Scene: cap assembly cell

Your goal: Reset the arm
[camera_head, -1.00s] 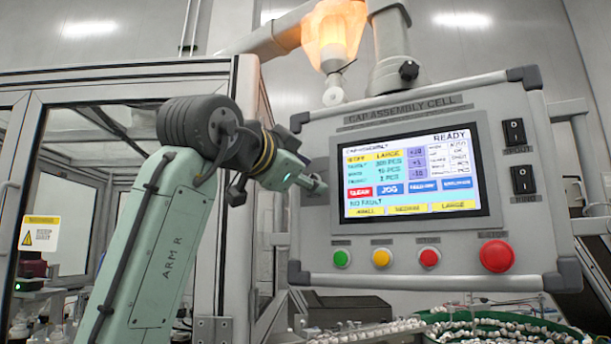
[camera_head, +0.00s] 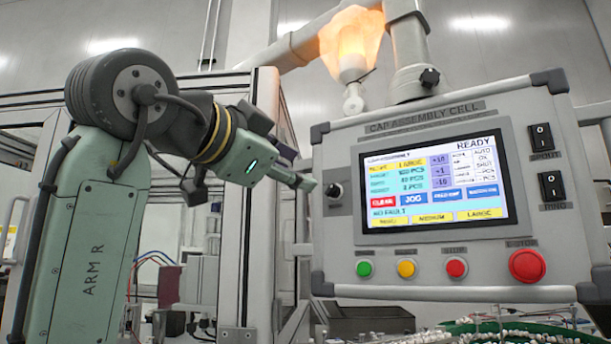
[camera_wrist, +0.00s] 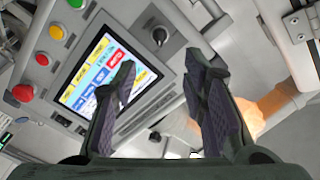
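My gripper (camera_head: 302,182) is at the end of the arm, just left of the control panel (camera_head: 345,262) and close to its black rotary knob (camera_head: 335,191). A small gap shows between the tips and the knob. In the wrist view, my gripper (camera_wrist: 160,62) has its two dark fingers well apart, with nothing between them. The knob (camera_wrist: 160,35) shows beyond the fingertips, apart from them. The panel's lit screen (camera_head: 436,188) reads READY and appears partly behind the left finger in the wrist view (camera_wrist: 98,72).
Below the screen are a green button (camera_head: 364,268), a yellow button (camera_head: 405,268), a red button (camera_head: 456,267) and a larger red button (camera_head: 527,265). Two black switches (camera_head: 541,137) sit at the right. A framed enclosure (camera_head: 262,180) stands behind my arm.

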